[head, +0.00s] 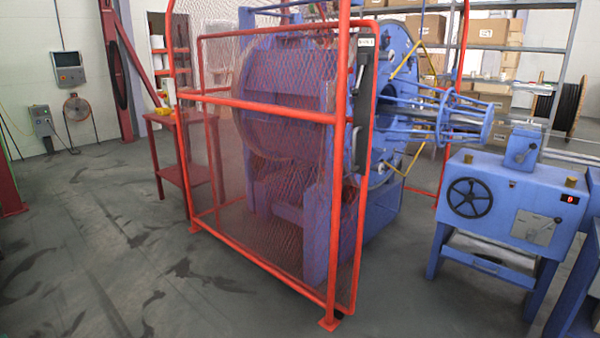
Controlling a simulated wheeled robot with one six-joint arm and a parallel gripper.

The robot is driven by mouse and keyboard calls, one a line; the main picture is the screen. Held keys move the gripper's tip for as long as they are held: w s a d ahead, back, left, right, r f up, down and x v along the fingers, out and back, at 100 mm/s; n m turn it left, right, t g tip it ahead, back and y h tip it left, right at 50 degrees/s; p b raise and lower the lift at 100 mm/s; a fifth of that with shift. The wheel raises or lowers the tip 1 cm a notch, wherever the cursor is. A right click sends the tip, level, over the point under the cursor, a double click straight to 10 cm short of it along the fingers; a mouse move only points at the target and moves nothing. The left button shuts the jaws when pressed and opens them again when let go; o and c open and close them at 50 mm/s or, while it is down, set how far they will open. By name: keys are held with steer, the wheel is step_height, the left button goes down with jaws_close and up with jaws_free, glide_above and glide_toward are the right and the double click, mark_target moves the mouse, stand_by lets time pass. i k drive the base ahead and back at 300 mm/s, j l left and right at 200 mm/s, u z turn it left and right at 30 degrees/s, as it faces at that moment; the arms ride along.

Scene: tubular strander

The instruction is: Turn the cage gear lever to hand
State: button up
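A blue machine housing (505,205) stands at the right on blue legs. A pale plate (533,227) on its front carries a small lever with a dark knob (557,220) pointing to the upper right. I take this for the cage gear lever, but the plate's markings are too small to read. A black handwheel (469,198) sits to its left on the same front. My gripper is not in view.
An orange-red guard frame with mesh (275,180) stands in the middle, before the blue strander (390,90). A red table (180,150) is behind it at left. More blue machinery (578,300) borders the right edge. Grey floor is clear in front and left.

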mark_target(531, 235)
steer(key=z, duration=1.5)
